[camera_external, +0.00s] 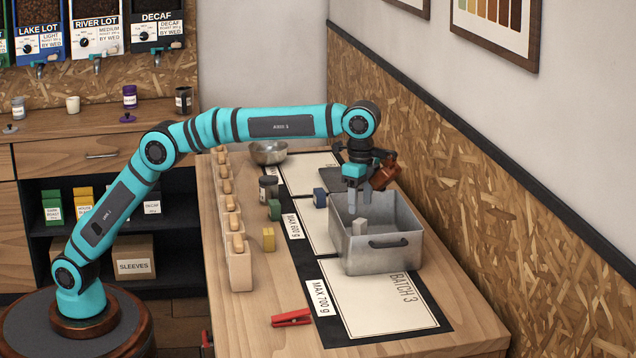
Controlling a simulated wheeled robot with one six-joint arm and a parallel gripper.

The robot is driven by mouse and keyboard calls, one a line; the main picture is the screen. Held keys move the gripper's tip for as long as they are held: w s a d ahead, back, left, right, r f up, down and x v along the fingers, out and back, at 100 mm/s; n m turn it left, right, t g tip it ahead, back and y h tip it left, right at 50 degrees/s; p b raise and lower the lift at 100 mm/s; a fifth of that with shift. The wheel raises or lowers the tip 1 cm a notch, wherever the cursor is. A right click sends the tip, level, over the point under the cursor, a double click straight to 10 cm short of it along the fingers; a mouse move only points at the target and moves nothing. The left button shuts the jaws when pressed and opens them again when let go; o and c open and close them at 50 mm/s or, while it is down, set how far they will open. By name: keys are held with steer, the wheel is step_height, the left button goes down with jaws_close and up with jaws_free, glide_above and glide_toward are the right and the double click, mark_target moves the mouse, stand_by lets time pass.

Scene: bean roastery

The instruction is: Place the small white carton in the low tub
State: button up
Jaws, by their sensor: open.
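A small pale grey-white carton (359,227) shows within the opening of the low grey tub (385,255), near its front left corner. Its lower end is hidden by the tub's front wall, so I cannot tell whether it touches the floor. My gripper (358,207) points down over the tub's left part, with its fingers just above the carton. The jaws are open, and the carton appears apart from them. The tub stands on the dark mat with the white batch cards.
Blue (320,197), green (274,210) and yellow (268,239) blocks stand left of the tub. A wooden rack (239,270) lines the left edge. A red clip (291,317) lies in front, and a metal bowl (268,152) stands behind. The wall is close on the right.

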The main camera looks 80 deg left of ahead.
steer(key=shift+r, duration=1.3)
steer(key=shift+a, duration=0.1)
steer(key=s+a+r+n+t+h, duration=0.15)
steer(key=s+a+r+t, duration=0.25)
steer(key=s+a+r, duration=0.7)
steer(key=s+a+r+n+t, duration=0.35)
steer(key=s+a+r, duration=0.4)
steer(key=a, duration=0.65)
steer(key=s+a+f+n+t, duration=0.1)
steer(key=s+a+t, duration=0.3)
steer(key=s, duration=0.5)
steer(key=s+a+n+t, duration=0.1)
steer(key=s+a+t, duration=0.1)
steer(key=s+a, duration=0.55)
steer(key=s+a+f+n+t, duration=0.1)
steer(key=s+f, duration=0.3)
steer(key=s, duration=0.4)
steer(key=s+a+f+n+t+y, duration=0.1)
steer(key=s+a+f+t, duration=0.1)
steer(key=s, duration=0.7)
steer(key=shift+s+a+f+t, duration=0.25)
steer(key=shift+f+t, duration=0.2)
steer(key=shift+f, duration=0.4)
